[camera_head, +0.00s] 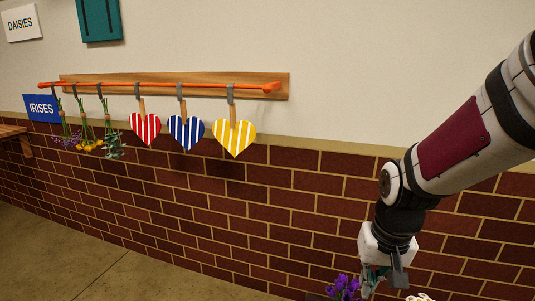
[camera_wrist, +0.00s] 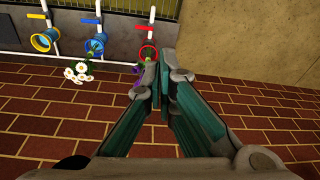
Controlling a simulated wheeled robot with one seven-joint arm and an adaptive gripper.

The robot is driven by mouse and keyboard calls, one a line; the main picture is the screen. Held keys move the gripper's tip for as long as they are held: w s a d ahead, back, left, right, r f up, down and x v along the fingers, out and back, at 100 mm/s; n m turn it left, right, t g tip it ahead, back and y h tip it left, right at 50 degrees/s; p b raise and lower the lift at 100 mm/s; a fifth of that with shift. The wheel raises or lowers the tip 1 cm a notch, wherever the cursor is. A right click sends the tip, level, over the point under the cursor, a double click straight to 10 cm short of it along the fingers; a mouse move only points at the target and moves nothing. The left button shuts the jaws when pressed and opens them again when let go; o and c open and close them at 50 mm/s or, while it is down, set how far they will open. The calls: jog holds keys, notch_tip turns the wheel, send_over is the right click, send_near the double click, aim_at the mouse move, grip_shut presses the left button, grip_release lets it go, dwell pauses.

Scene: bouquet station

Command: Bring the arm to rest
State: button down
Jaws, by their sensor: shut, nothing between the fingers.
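My gripper (camera_head: 372,285) hangs at the bottom right of the head view, at the end of my arm, which reaches in from the right. In the wrist view my gripper (camera_wrist: 162,65) has its two teal fingers drawn together at the tips, with nothing between them. Purple flowers (camera_head: 345,287) are just left of the gripper in the head view, and white flowers (camera_head: 418,297) show at the bottom edge to its right. In the wrist view, white daisies (camera_wrist: 78,72) stand left of the fingers. I cannot tell whether the gripper touches any flower.
In the wrist view, a yellow ring (camera_wrist: 44,40), a blue ring (camera_wrist: 95,47) and a red ring (camera_wrist: 148,53) sit on white pipes. In the head view, an orange rail (camera_head: 158,86) on the wall holds flower bunches and striped hearts. A brick wall (camera_head: 230,205) runs behind my arm.

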jog(key=s+r+n+g, duration=0.1)
jog(key=s+r, duration=0.4)
jog(key=s, duration=0.8)
jog(key=s+r+n, duration=0.1)
jog(key=s+r, duration=0.4)
jog(key=s, duration=0.7)
notch_tip(320, 180, up, 27)
jog(key=t+p, duration=0.3)
jog(key=p, duration=2.2)
jog(key=shift+a, duration=0.2)
jog(key=shift+d+f, duration=0.1)
